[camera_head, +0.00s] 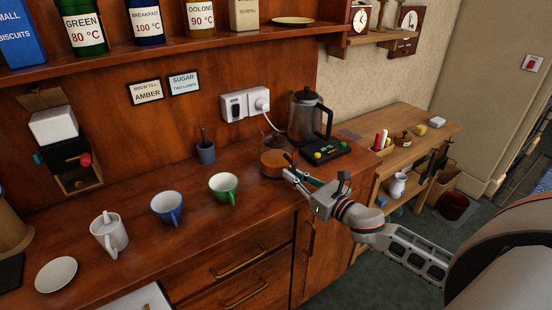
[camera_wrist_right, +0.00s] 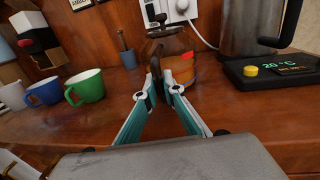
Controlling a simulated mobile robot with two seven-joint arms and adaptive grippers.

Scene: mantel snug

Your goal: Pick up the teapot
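The teapot (camera_head: 274,163) is a glass pot with amber liquid. It appears to stand on the wooden counter, left of the black kettle base. In the right wrist view the teapot (camera_wrist_right: 183,70) is straight ahead, with a dark handle towards me. My right gripper (camera_head: 288,172) reaches it from the front right. In the right wrist view its fingers (camera_wrist_right: 161,84) are close together, with the dark handle between their tips. The fingers partly hide the handle and the pot's lower edge. My left gripper is not in view.
A glass-and-steel kettle (camera_head: 304,117) stands just behind right, by its base with a lit display (camera_head: 325,150). Green (camera_head: 223,187), blue (camera_head: 167,207) and white (camera_head: 109,233) mugs stand left. A wall socket (camera_head: 244,104) is behind. The counter's front edge is near the gripper.

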